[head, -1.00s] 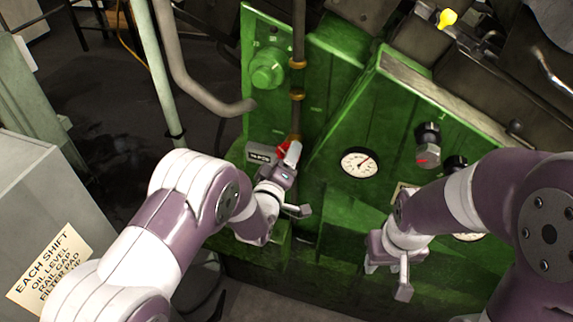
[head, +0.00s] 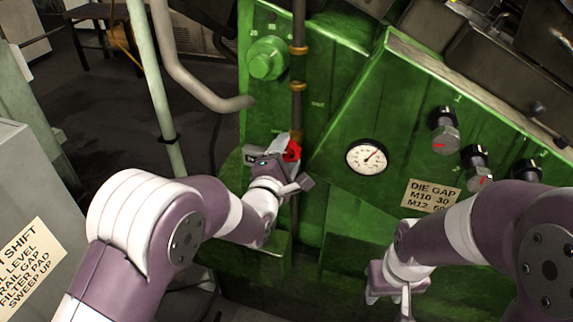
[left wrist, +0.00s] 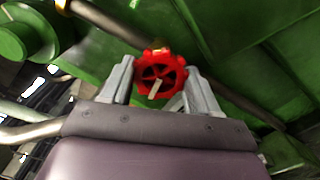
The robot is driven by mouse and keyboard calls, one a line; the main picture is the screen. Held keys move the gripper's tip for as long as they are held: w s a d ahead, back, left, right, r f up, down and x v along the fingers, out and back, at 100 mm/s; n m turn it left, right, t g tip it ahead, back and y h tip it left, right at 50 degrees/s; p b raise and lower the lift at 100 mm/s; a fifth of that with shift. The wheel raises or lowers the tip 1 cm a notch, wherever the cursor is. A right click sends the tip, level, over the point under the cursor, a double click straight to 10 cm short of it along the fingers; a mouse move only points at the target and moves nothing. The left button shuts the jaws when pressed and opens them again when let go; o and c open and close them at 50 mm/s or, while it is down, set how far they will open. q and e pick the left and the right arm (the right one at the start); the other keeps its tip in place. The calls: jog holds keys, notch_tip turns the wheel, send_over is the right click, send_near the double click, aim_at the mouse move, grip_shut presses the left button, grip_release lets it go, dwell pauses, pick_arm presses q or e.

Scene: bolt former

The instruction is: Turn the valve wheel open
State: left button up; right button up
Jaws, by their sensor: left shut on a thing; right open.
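The red valve wheel (head: 292,151) sits on the brown vertical pipe on the green machine's front. In the left wrist view the wheel (left wrist: 160,72) lies between the two grey fingers, with a pale pointer-like piece at its hub. My left gripper (head: 288,160) is at the wheel and shut on it; it also shows in the left wrist view (left wrist: 158,85). In the head view the gripper hides part of the wheel. My right gripper (head: 396,298) hangs low at the right, open and empty, away from the wheel.
The green machine carries a round green knob (head: 267,58), a white dial gauge (head: 367,157), several black-and-grey knobs (head: 443,130) and a die gap label (head: 431,196). The brown pipe (head: 298,55) runs down beside the wheel. A grey bent pipe (head: 190,85) stands left.

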pick_arm(q)
jog(key=n+b, duration=0.3)
jog(key=shift+f+n, duration=0.25)
jog(key=shift+n, duration=0.15)
jog(key=shift+b, duration=0.4)
jog(key=shift+r+n, duration=0.15)
jog(key=shift+n, duration=0.15)
jog(key=o, duration=0.8)
jog(key=shift+b+v, duration=0.7)
jog(key=shift+v, duration=5.7)
jog(key=shift+r, duration=0.1)
